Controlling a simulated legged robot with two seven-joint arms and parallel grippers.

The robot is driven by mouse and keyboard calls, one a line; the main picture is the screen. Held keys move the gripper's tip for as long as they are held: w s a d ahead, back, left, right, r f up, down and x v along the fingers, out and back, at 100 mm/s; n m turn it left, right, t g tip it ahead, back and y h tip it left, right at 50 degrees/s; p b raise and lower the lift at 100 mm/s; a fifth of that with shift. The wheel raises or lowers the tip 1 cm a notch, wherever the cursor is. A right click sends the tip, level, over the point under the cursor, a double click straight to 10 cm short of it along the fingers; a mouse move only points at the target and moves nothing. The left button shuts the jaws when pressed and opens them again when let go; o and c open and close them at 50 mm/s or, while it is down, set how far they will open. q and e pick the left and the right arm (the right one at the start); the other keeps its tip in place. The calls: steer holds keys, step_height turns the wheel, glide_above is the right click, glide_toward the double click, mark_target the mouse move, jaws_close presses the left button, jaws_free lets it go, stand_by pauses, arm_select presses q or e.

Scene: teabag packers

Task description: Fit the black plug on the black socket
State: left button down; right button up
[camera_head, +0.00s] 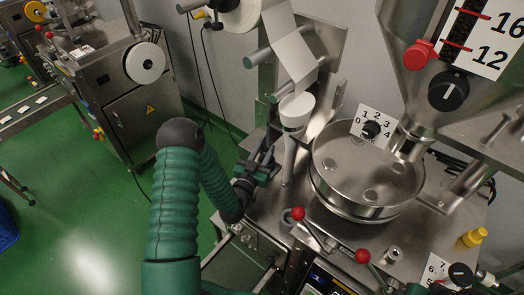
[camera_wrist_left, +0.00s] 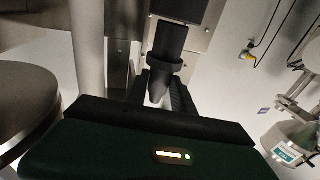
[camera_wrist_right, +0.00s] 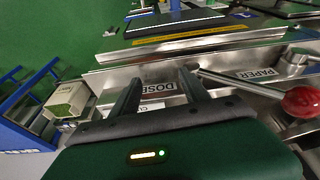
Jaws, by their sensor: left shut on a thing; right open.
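My left gripper (camera_head: 264,168) is beside the metal machine, left of the round steel bowl. In the left wrist view its fingers (camera_wrist_left: 166,92) are closed around the lower end of a black cylindrical piece with a collar (camera_wrist_left: 168,50), which looks like the black plug. A pale tip shows below the collar between the fingers. My right gripper (camera_wrist_right: 160,92) is open and empty, above a metal panel with a "DOSE" label (camera_wrist_right: 158,88).
The steel bowl (camera_head: 345,205) stands right of the left gripper, with a pale upright post (camera_head: 289,160) between. Red-knobbed levers (camera_head: 298,214) rise in front. In the right wrist view a red knob (camera_wrist_right: 303,102) is close on the right. Green floor is open at left.

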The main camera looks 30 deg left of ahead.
arm_select(q)
steer(key=shift+s+a+f+b, duration=0.1)
steer(key=shift+s+f+b, duration=0.15)
steer(key=shift+f+b, duration=0.45)
steer(key=c, duration=1)
jaws_free()
steer(key=shift+s+f, duration=0.1)
steer(key=shift+s, duration=0.05)
